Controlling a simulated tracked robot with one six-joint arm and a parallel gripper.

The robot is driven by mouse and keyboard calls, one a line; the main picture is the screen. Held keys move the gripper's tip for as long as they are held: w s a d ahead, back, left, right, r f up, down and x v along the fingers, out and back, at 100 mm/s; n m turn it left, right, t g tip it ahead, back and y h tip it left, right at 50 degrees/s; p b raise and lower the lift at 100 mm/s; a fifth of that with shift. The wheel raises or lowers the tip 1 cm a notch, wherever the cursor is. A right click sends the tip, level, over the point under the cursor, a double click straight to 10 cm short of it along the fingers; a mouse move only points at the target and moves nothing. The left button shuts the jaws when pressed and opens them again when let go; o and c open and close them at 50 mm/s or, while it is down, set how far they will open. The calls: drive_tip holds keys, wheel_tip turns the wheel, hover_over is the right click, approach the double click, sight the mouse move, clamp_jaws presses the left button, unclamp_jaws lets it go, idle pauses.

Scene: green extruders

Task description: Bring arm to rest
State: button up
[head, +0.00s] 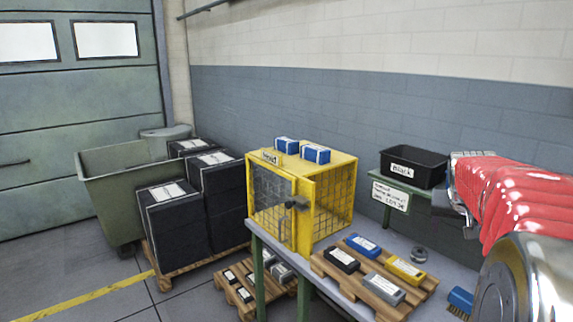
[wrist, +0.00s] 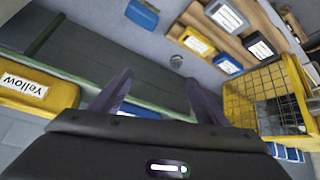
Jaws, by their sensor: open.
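My arm (head: 510,200), with red and shiny metal links, stands raised at the right edge of the head view. My gripper (wrist: 160,98) shows in the wrist view with its two dark fingers spread apart and nothing between them. Beyond the fingers are a dark surface and a green edge. In the head view, the far end of my arm is beside the black bin (head: 413,166) labelled "Black", and the fingers cannot be made out there.
A yellow mesh cage (head: 335,200) stands on the table, two blue boxes on top. A small pallet (head: 328,268) carries black, blue, grey and yellow boxes. A blue brush (head: 460,300) lies near my arm. A yellow bin (wrist: 38,88) shows in the wrist view.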

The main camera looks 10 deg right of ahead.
drive_tip(key=s+a+f+n+y, duration=0.2)
drive_tip(key=s+a, duration=0.3)
drive_tip(key=a, duration=0.8)
drive_tip(key=s+a+f+n+y, duration=0.2)
drive_tip(key=s+a, duration=0.4)
drive_tip(key=a, duration=0.8)
drive_tip(key=s+a+f+n+t+y, duration=0.1)
drive_tip(key=s+a+f+n, duration=0.3)
drive_tip(key=a, duration=1)
drive_tip(key=shift+s+a+y, duration=0.15)
drive_tip(key=shift+s+y, duration=0.25)
drive_tip(key=shift+s, duration=0.85)
